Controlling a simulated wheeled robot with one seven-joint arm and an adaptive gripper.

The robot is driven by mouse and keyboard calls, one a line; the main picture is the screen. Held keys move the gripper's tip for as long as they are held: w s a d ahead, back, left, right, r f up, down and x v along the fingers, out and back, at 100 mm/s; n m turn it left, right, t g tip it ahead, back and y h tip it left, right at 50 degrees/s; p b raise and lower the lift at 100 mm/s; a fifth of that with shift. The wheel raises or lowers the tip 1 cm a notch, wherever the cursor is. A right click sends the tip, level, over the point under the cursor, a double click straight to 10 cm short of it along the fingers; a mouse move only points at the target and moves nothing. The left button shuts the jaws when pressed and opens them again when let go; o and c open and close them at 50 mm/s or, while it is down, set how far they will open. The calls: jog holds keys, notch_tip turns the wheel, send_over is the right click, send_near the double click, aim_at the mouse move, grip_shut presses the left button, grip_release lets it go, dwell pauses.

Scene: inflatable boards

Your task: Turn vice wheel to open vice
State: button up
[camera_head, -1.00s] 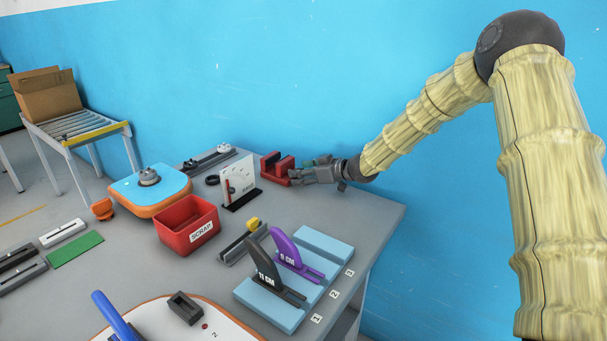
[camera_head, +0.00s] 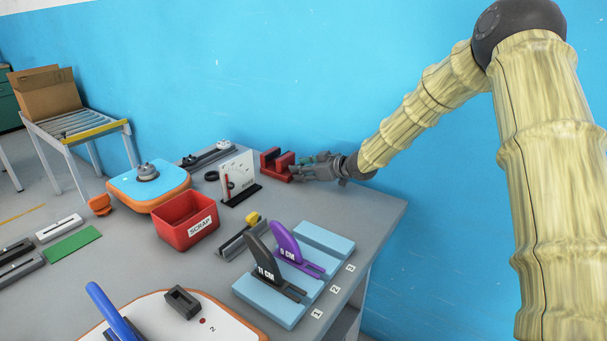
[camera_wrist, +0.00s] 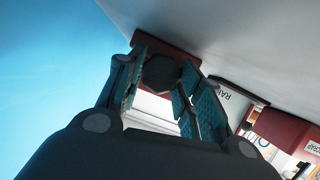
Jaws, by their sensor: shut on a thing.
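The red vice (camera_head: 269,163) stands at the back right of the grey table, near the blue wall. A gap shows between its two upright jaws. My gripper (camera_head: 301,170) reaches in from the right at the vice's right side. In the wrist view, my gripper's teal-padded fingers (camera_wrist: 165,78) are closed around a dark rounded wheel (camera_wrist: 160,71), with the red vice body (camera_wrist: 180,56) just beyond it. The wheel is hidden by the fingers in the head view.
A white upright panel (camera_head: 238,174) on a black base stands left of the vice. A red scrap bin (camera_head: 180,231) and blue blocks (camera_head: 325,240) with upright gauges lie nearer. The table's right edge is close to my gripper.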

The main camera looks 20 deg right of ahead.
jog(key=n+h+b, duration=0.1)
jog(key=b, duration=0.2)
jog(key=n+t+b, duration=0.1)
jog(key=n+b, duration=0.1)
jog(key=b, duration=0.2)
jog(key=shift+s+a+f+t+h, duration=0.1)
jog(key=shift+a+f+t+h, duration=0.05)
jog(key=shift+f+t+h, duration=0.2)
jog(key=shift+o, duration=0.2)
jog(key=n+t+b, duration=0.1)
jog(key=b, duration=0.1)
jog(key=shift+s+r+n+h+b, duration=0.15)
jog(key=shift+n+h+b, duration=0.1)
jog(key=shift+n+b, duration=0.15)
jog(key=shift+r, duration=0.1)
